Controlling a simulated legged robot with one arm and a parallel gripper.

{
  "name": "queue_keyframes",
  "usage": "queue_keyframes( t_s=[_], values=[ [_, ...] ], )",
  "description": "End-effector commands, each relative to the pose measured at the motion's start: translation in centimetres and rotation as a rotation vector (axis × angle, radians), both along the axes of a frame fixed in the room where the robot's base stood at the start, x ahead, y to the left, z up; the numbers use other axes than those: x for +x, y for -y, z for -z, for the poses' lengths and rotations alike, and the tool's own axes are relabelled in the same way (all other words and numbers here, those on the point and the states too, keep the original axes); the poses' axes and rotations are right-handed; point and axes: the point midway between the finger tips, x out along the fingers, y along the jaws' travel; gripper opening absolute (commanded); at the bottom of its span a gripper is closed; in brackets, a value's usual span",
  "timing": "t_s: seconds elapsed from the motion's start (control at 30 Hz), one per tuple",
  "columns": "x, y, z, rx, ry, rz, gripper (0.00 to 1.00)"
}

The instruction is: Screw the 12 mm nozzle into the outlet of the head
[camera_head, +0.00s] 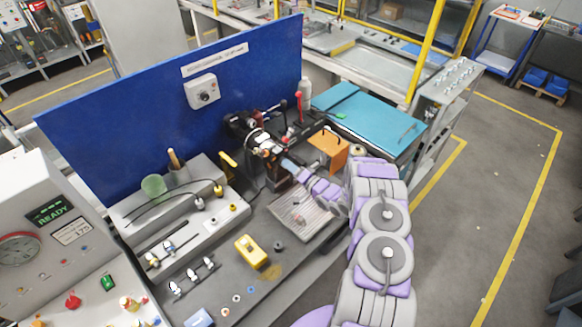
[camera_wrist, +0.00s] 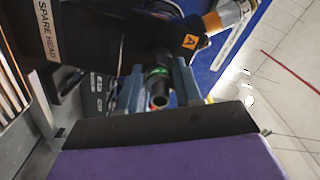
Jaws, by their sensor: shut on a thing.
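My gripper (camera_wrist: 157,84) has its two blue-grey fingers on either side of a dark, round nozzle (camera_wrist: 159,93) with a green band, and is shut on it. The nozzle's open end faces the wrist camera. Its far end is close to the dark head (camera_wrist: 150,40), which has an orange tag marked A. I cannot tell whether the nozzle touches the outlet or is in its thread; the outlet is hidden. In the head view my gripper (camera_head: 289,164) reaches from the right to the dark head (camera_head: 246,130) in front of the blue panel. The nozzle is too small to tell there.
A ribbed grey tray (camera_head: 305,215) lies below my arm. An orange plate (camera_head: 328,147) stands to the right, near a teal-topped bench (camera_head: 370,118). A yellow meter (camera_head: 251,252) and small fittings lie on the grey bench. A spare head label (camera_wrist: 45,25) shows at the left.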

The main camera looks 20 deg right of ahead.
Motion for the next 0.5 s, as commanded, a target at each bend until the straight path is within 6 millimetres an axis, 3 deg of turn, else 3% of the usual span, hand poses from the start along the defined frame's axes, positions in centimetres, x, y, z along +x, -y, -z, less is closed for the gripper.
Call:
queue_keyframes(
  t_s=[0.3, 0.5],
  values=[
    [-0.01, -0.07, 0.04, 0.368, -0.134, -0.001, 0.00],
    [0.00, 0.00, 0.04, 0.465, -0.169, -0.001, 0.00]
  ],
)
